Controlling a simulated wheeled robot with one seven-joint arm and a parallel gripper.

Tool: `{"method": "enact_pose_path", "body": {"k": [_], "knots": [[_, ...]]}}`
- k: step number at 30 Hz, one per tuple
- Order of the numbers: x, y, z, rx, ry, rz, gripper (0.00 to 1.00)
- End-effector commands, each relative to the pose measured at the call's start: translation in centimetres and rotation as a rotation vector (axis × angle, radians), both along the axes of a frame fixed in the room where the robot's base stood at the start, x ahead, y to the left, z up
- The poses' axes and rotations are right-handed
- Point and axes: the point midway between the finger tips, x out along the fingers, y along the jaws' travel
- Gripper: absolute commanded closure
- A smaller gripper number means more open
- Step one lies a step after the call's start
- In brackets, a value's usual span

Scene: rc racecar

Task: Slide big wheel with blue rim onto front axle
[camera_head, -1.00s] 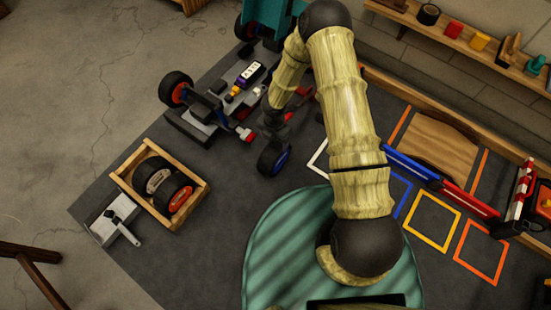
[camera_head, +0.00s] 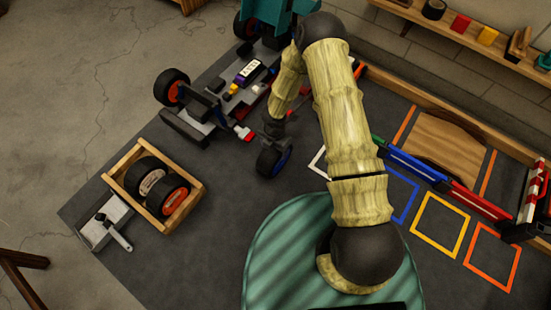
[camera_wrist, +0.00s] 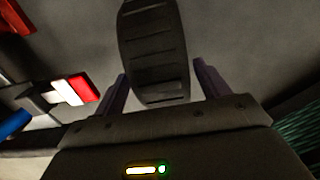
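The big black wheel with the blue rim (camera_head: 272,161) is at my gripper (camera_head: 274,132) in the head view, right of the car's front end. The race car (camera_head: 222,105) stands on the dark mat. An axle end with a white and red tip (camera_head: 244,132) points toward the wheel and is apart from it. The same tip shows left of the fingers in the wrist view (camera_wrist: 74,90). The far front wheel has an orange rim (camera_head: 171,86).
A wooden crate (camera_head: 128,199) holds two black wheels. A grey tray with a tool (camera_head: 106,222) lies beside it. Coloured square outlines (camera_head: 440,225) and a blue-red bar (camera_head: 430,175) are at the right. Mat between crate and held wheel is clear.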

Motion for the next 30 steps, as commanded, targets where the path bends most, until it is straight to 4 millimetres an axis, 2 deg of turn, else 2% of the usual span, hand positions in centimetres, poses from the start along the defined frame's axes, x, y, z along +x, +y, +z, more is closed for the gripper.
{"method": "enact_pose_path", "body": {"k": [1,6,9,30], "knots": [[0.0,0.0,0.0,0.0,0.0,0.0,0.33],[0.0,0.0,0.0,0.0,0.0,0.0,0.67],[0.0,0.0,0.1,0.0,-0.001,0.0,0.83],[0.0,0.0,2.7,0.0,-0.001,0.0,0.83]]}}
